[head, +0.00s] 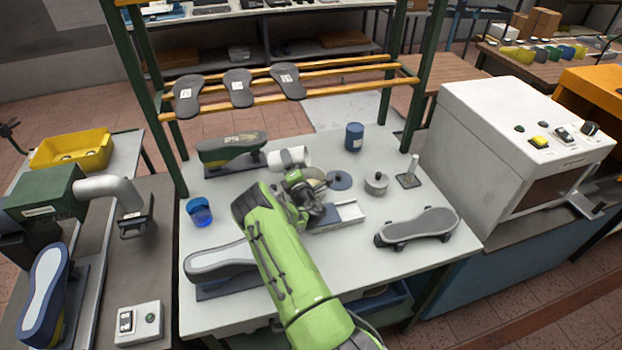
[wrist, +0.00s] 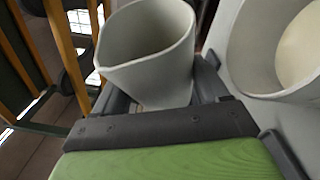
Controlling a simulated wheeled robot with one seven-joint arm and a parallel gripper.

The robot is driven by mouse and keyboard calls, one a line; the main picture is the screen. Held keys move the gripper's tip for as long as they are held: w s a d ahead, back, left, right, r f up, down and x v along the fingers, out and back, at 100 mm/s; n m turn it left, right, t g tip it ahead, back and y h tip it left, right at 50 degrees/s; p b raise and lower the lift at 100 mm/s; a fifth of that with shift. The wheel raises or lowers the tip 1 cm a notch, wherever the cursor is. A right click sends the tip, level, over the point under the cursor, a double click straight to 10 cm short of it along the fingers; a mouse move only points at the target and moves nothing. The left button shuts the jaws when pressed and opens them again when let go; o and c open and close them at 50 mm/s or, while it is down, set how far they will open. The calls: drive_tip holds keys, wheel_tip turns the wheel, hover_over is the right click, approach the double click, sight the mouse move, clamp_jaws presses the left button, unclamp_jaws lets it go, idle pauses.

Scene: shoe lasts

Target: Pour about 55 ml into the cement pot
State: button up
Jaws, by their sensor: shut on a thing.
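My gripper (head: 298,180) is shut on a pale grey jug (wrist: 150,60). In the head view the jug (head: 288,158) looks tipped nearly on its side, mouth to the right. In the wrist view I see its empty-looking upper inside; its liquid level is hidden. A pale pot (wrist: 245,60) with cream-coloured contents (wrist: 300,50), apparently the cement pot, stands beside and below the jug's mouth. In the head view this pot (head: 314,174) is partly hidden by my gripper. No stream between jug and pot can be made out.
A rack (head: 330,92) rises behind.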

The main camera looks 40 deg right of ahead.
drive_tip(key=shift+s+d+r+m+t+b, duration=0.15)
drive_tip(key=shift+r+m+t+b, duration=0.15)
drive_tip(key=shift+m+b, duration=0.6)
drive_tip(key=n+p, duration=0.1)
drive_tip(key=p, duration=0.1)
drive_tip(key=n+g+p, duration=0.1)
drive_tip(key=p, duration=0.1)
drive_tip(key=shift+w+a+r+n+p, duration=0.1)
drive_tip(key=shift+w+a+n+p, duration=0.1)
drive_tip(key=shift+a+n+p, duration=0.1)
drive_tip(key=shift+c, duration=0.7)
drive_tip(key=shift+d+n+p, duration=0.1)
drive_tip(key=shift+n+p, duration=0.3)
drive_tip(key=shift+p, duration=0.05)
drive_tip(key=shift+f+b, duration=0.45)
drive_tip(key=shift+b, duration=0.05)
drive_tip(key=r+n+g+p, duration=0.1)
drive_tip(key=p, duration=0.2)
drive_tip(key=shift+f+n+p, duration=0.3)
drive_tip(key=shift+n+p, duration=0.05)
drive_tip(key=shift+n, duration=0.15)
drive_tip(key=shift+d+f, duration=0.1)
drive_tip(key=shift+f, duration=0.05)
